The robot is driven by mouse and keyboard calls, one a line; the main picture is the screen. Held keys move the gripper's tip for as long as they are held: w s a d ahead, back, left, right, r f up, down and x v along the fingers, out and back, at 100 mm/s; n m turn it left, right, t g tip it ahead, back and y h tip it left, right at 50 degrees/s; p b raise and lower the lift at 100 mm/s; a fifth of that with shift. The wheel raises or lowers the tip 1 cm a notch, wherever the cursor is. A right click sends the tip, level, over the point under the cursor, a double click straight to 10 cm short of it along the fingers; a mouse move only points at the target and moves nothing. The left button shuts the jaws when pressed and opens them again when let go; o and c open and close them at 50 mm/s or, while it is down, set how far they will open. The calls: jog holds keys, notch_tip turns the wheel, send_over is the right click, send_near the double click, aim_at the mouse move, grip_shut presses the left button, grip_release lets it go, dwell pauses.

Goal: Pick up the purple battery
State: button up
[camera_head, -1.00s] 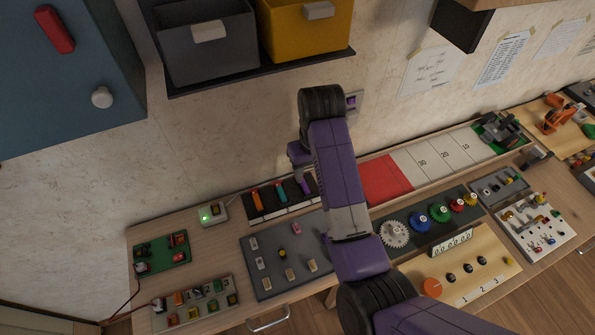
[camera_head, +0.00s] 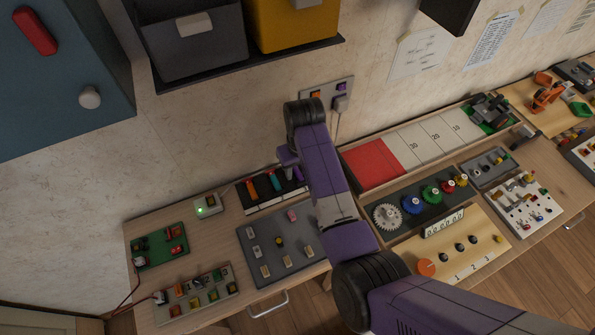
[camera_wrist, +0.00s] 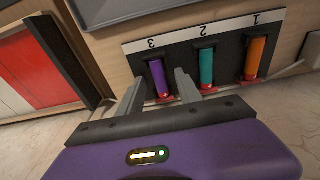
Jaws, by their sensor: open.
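The purple battery (camera_wrist: 159,78) stands in the slot marked 3 of a black battery holder (camera_wrist: 181,60) in the wrist view. A teal battery (camera_wrist: 206,68) is in slot 2 and an orange battery (camera_wrist: 255,58) in slot 1. My gripper (camera_wrist: 158,86) is open, one finger on each side of the purple battery in the picture. The right finger lies between the purple and teal batteries. I cannot tell whether the fingers touch the battery. In the head view the holder (camera_head: 262,207) is at the wall side of the bench, partly behind my arm.
A grey panel (camera_head: 300,281) with small parts lies in front of the holder. A small box with a green light (camera_head: 207,205) stands to its left. A red and white tray (camera_head: 375,162) lies to the right. Storage bins (camera_head: 195,55) hang above.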

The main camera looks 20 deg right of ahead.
grip_shut()
jog(key=shift+r, duration=0.15)
